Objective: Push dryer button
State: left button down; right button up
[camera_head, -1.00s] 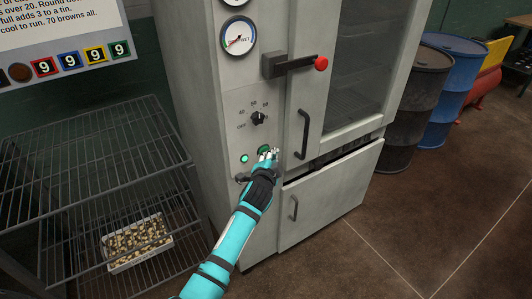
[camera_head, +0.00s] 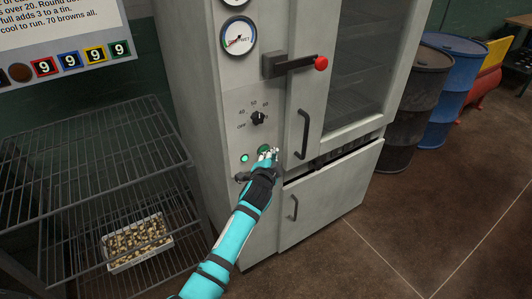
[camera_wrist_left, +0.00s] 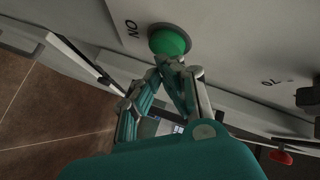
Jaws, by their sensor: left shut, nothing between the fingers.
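The dryer (camera_head: 225,90) is a tall grey cabinet in the middle of the head view. Its green button (camera_head: 264,150) is on the lower left front panel, partly covered by my left gripper (camera_head: 268,154). In the left wrist view the round green button (camera_wrist_left: 169,41) shows beside the letters "NO", seen upside down or turned. My left gripper (camera_wrist_left: 170,64) is shut and empty, its fingertips at the button's lower edge. I cannot tell whether they touch it or whether the button is pressed in. My right gripper is not in view.
A lit green lamp (camera_head: 244,158), a black dial (camera_head: 258,118) and a red-knobbed door lever (camera_head: 292,65) are on the dryer. A wire rack (camera_head: 90,150) with a tray of small pieces (camera_head: 108,264) stands left. Barrels (camera_head: 414,105) stand right.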

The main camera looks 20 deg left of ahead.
pick_arm(q)
jog(key=shift+w+a, duration=0.1)
dwell(0.4)
jog(key=shift+w+a, duration=0.15)
jog(key=shift+a, duration=0.1)
dwell(0.3)
jog(key=shift+s+d, duration=0.25)
jog(key=s+d+p, duration=0.1)
jog(key=s+d, duration=0.2)
jog(key=d, duration=0.1)
jog(key=shift+s+d, duration=0.35)
jog(key=shift+d, duration=0.05)
dwell(0.3)
